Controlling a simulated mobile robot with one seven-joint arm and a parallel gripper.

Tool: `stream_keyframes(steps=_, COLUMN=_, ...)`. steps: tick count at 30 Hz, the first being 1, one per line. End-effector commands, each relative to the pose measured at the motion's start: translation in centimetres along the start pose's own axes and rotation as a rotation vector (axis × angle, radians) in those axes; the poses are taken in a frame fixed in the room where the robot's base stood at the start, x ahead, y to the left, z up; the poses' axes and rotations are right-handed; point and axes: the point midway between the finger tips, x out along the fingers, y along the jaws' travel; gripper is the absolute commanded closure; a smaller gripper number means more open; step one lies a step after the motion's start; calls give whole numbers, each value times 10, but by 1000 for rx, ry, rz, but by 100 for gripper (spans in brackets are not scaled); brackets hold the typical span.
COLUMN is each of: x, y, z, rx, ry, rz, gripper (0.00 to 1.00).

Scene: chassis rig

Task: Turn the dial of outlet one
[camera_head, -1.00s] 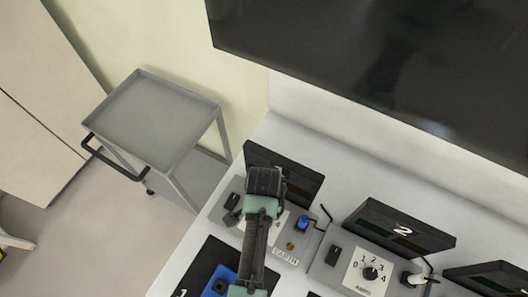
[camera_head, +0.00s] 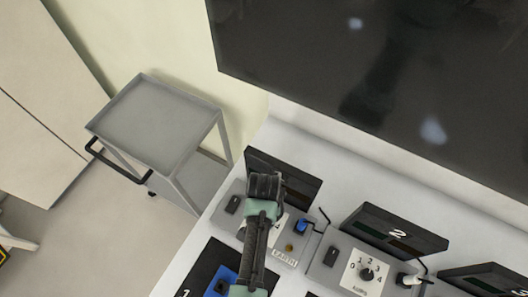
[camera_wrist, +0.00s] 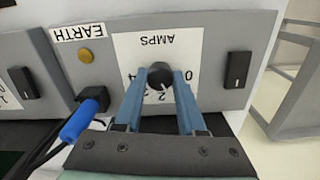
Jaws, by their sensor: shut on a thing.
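Outlet one is the grey box (camera_wrist: 200,25) that fills the wrist view, with a white AMPS scale plate. Its black round dial (camera_wrist: 159,73) sits on that plate. My gripper (camera_wrist: 160,79) is shut on the dial, with one blue finger on each side of it. Scale figures show beside the fingers, some partly covered; the dial's pointer setting is not clear. In the head view my gripper (camera_head: 265,188) is over the leftmost box (camera_head: 228,222) and hides the dial.
A blue plug (camera_wrist: 80,120) with a cable, a brass knob (camera_wrist: 85,56) and a black rocker switch (camera_wrist: 237,69) are close around the dial. Outlet two (camera_head: 335,270) stands to the right. A grey cart (camera_head: 160,120) is at left, and a large dark screen (camera_head: 370,80) is behind.

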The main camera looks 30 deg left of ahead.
Motion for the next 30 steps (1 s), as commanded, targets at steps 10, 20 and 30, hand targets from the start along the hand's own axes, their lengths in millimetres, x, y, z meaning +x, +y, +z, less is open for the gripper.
stream_keyframes(steps=10, x=-3, y=0, z=-1, rx=-330, ry=0, rz=0, gripper=100)
stream_keyframes(steps=20, x=-2, y=0, z=-1, rx=-630, ry=2, rz=-1, gripper=100)
stream_keyframes(steps=30, x=-2, y=0, z=-1, rx=-852, ry=2, rz=-1, gripper=100)
